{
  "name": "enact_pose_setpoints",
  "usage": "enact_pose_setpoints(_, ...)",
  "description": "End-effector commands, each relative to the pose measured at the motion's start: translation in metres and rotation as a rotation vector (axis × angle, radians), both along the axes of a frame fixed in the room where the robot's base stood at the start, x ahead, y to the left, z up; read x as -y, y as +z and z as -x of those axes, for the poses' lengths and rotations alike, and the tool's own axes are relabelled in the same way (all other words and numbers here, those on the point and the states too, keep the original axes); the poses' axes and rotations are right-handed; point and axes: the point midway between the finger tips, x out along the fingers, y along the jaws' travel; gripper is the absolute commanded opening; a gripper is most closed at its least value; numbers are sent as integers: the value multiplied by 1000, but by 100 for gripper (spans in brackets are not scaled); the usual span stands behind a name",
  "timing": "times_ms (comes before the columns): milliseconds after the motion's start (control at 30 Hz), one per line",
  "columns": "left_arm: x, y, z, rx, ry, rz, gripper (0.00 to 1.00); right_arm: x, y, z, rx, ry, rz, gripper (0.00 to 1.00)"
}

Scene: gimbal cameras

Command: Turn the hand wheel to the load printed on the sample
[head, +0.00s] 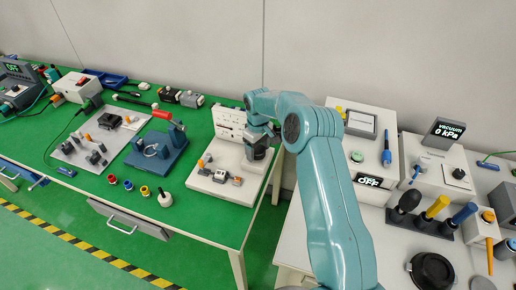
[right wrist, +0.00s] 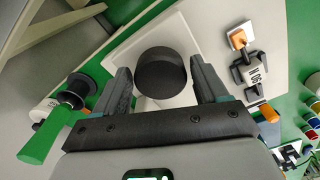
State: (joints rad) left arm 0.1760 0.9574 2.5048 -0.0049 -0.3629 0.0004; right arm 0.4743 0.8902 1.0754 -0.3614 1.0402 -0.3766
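A dark round knob (right wrist: 162,75), which looks like the hand wheel, stands on a white base plate (head: 213,187). My right gripper (right wrist: 162,88) is open, with one finger on each side of the knob and a visible gap to it. In the head view my right gripper (head: 260,150) is over the back right of that plate and hides the knob. A grey sample (right wrist: 251,72) with an orange end lies on the plate; its print looks like "90 N", seen turned. My left gripper is not in view.
A white upright panel (head: 229,122) stands behind the plate. In the right wrist view a green-handled tool (right wrist: 48,133) lies left of my gripper. A second table (head: 300,235) is at the right.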

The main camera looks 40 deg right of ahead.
Motion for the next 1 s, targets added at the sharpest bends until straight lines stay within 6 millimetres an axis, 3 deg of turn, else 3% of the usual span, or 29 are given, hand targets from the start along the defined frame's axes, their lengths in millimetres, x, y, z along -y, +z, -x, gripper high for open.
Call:
enact_pose_setpoints(33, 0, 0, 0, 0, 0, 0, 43, 0, 0, 0, 0, 0, 0, 55)
enact_pose_setpoints(100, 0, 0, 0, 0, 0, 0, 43, 0, 0, 0, 0, 0, 0, 32)
enact_pose_setpoints(133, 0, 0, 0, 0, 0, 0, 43, 0, 0, 0, 0, 0, 0, 28)
enact_pose_setpoints(567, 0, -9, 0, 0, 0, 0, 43, 0, -1, 0, -1, -82, 0, 28)
enact_pose_setpoints(1000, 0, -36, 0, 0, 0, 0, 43, -1, -2, 0, 0, -454, 1, 28)
